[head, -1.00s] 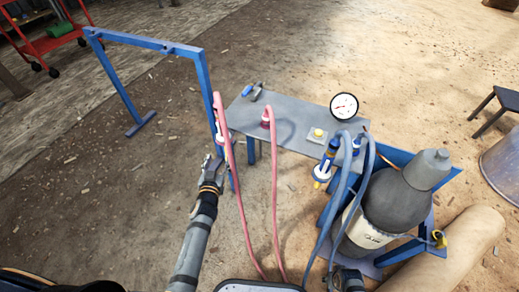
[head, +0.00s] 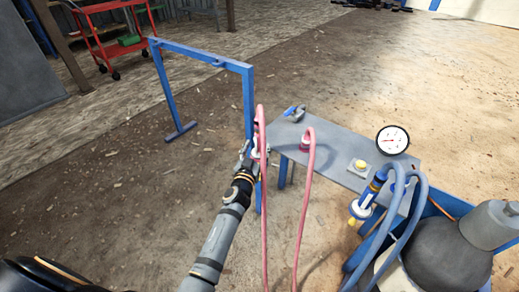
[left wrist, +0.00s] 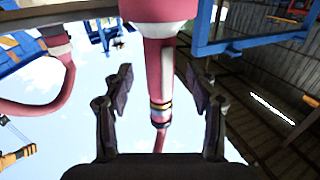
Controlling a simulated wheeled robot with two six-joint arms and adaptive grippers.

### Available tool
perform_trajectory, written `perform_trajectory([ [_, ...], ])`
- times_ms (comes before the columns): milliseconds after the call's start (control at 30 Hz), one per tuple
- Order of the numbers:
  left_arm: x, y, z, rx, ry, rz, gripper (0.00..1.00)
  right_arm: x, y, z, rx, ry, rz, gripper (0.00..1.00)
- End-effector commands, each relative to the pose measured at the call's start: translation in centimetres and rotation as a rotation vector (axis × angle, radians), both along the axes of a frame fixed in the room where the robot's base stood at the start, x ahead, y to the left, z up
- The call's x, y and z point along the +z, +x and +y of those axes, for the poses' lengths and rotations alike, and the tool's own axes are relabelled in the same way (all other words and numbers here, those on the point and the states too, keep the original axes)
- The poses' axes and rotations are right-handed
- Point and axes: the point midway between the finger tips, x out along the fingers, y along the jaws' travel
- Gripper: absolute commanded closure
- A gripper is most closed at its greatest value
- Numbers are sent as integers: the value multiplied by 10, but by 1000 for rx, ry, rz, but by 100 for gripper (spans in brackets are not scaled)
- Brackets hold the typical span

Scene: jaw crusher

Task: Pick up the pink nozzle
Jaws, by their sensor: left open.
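The pink nozzle (left wrist: 158,75), with a brass-coloured ring and a wider pink part at the top of the picture, runs down the middle of the left wrist view. My left gripper (left wrist: 159,88) is open, with one finger on each side of the nozzle and gaps between. In the head view the left gripper (head: 250,157) is at the blue frame's near post, beside the pink hose (head: 263,210). The nozzle is small and partly hidden there. My right gripper is out of view.
A grey table (head: 345,150) stands just right, bearing a pink hose fitting (head: 306,141), a yellow button box (head: 358,167) and a gauge (head: 392,140). Blue hoses and a grey cylinder (head: 450,255) are at the right. The blue frame (head: 200,54) stands behind.

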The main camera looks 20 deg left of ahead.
Motion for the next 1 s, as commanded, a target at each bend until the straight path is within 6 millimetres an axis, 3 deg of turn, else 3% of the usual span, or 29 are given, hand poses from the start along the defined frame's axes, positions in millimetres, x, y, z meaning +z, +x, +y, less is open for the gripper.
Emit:
perform_trajectory([
  [200, -4, 33, 1, 0, 0, 0, 42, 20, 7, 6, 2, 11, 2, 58],
  [467, -3, 36, 1, 0, 0, 0, 42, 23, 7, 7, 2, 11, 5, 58],
  [867, -3, 36, 1, 0, 0, 0, 97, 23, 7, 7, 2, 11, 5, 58],
  [1000, -2, 36, 1, 0, -1, -2, 100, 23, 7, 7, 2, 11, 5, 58],
])
